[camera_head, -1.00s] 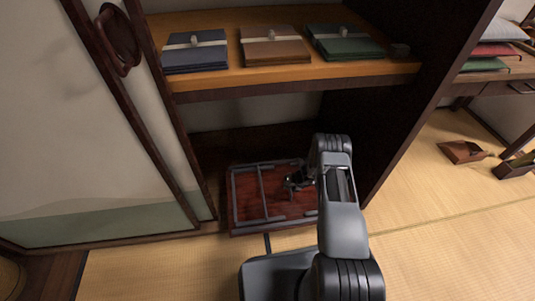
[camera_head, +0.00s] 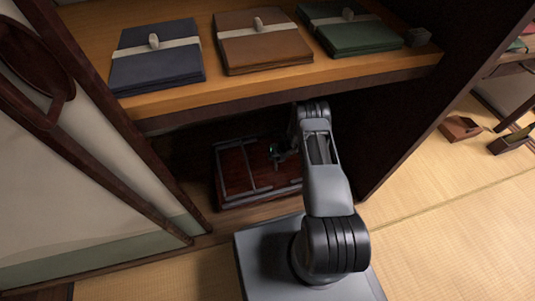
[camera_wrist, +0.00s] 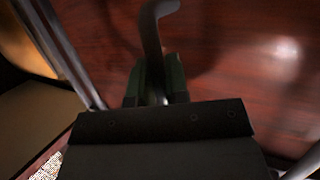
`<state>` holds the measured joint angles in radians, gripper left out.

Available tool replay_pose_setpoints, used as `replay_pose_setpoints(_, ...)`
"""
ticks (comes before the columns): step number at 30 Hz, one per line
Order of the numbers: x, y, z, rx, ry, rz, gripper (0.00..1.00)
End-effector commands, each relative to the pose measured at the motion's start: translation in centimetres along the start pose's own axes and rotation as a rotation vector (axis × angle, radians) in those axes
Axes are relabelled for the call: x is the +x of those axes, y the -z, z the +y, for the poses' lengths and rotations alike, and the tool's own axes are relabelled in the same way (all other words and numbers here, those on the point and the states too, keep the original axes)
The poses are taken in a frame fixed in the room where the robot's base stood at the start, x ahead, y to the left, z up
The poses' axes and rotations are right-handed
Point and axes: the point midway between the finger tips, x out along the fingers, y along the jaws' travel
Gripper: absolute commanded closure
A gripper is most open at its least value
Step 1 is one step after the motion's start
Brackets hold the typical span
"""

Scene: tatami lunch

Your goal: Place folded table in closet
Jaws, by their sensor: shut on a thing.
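The folded table (camera_head: 235,165) is a reddish-brown wooden panel with grey metal legs folded flat against it. In the head view it lies inside the lower compartment of the closet (camera_head: 180,145), under the shelf. My gripper (camera_head: 279,152) is at the table's upper right part, partly hidden by my arm. In the wrist view my gripper (camera_wrist: 156,88) is shut on a curved grey metal bar of the table, with the glossy wood (camera_wrist: 230,50) right behind it. The right part of the table is hidden by my arm in the head view.
A wooden shelf (camera_head: 290,83) above holds blue (camera_head: 157,65), brown (camera_head: 261,48) and green (camera_head: 350,35) folded bundles. A sliding door (camera_head: 75,165) stands at the left, a dark closet wall (camera_head: 400,130) at the right. Open tatami (camera_head: 440,225) lies to the right.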

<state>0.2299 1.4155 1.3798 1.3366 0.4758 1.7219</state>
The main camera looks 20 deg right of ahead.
Motion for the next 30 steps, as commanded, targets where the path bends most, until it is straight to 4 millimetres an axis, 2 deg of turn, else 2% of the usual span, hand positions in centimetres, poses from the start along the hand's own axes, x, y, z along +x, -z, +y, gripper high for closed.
replay_pose_setpoints(3, 1.7, 0.4, -0.9, 0.0, -0.001, -0.004, 1.0)
replay_pose_setpoints(7, 2.9, 0.7, -1.6, 0.002, -0.001, -0.006, 1.0)
replay_pose_setpoints(19, 4.3, 1.1, -2.3, 0.003, 0.0, -0.007, 1.0)
replay_pose_setpoints(30, 7.1, 2.0, -3.6, 0.003, 0.0, -0.007, 1.0)
